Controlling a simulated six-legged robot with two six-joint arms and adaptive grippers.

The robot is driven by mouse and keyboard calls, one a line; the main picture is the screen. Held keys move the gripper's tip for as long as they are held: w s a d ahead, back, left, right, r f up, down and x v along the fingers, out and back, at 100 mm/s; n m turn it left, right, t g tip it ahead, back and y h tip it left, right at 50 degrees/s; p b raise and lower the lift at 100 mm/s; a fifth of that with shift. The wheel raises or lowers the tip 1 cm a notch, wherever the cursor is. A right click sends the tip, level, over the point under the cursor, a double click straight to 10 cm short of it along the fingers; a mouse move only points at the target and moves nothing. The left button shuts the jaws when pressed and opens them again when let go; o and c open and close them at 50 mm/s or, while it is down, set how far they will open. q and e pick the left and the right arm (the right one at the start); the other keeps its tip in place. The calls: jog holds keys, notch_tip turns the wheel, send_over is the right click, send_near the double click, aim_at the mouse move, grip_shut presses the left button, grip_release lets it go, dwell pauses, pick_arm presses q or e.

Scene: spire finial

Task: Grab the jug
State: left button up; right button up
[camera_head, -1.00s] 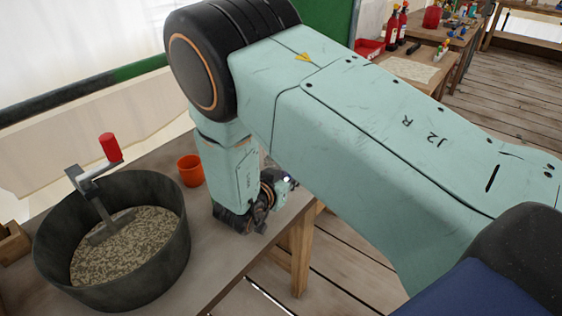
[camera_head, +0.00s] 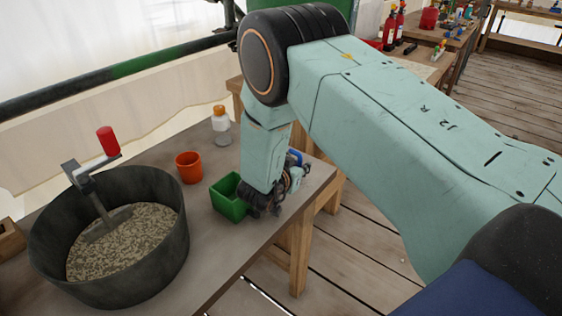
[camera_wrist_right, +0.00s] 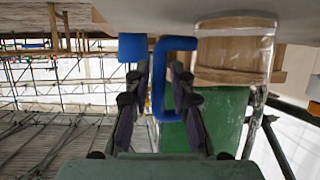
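In the right wrist view, a clear cylindrical jug (camera_wrist_right: 235,58) has a blue C-shaped handle (camera_wrist_right: 158,85) on its left. My right gripper (camera_wrist_right: 162,72) is open, with one finger on each side of the handle's long bar; I cannot tell whether they touch it. In the head view, my right gripper (camera_head: 268,205) is low over the table's right end, beside a green bin. A bit of blue (camera_head: 295,157) shows behind my right wrist, probably the handle; my arm hides the rest of the jug. My left gripper is not in view.
The table (camera_head: 215,245) also holds a large dark tub (camera_head: 60,235) of grainy mix, an orange cup (camera_head: 188,168), an orange-capped bottle (camera_head: 221,128) and the green bin (camera_head: 226,205). A blue block (camera_wrist_right: 132,47) shows left of the handle in the wrist view.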

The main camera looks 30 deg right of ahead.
jog(key=shift+s, duration=0.15)
grip_shut()
jog(key=shift+a, duration=0.1)
jog(key=shift+r, duration=0.1)
dwell(0.3)
jog(key=shift+r+p, duration=1.1)
jog(key=shift+r, duration=3.8)
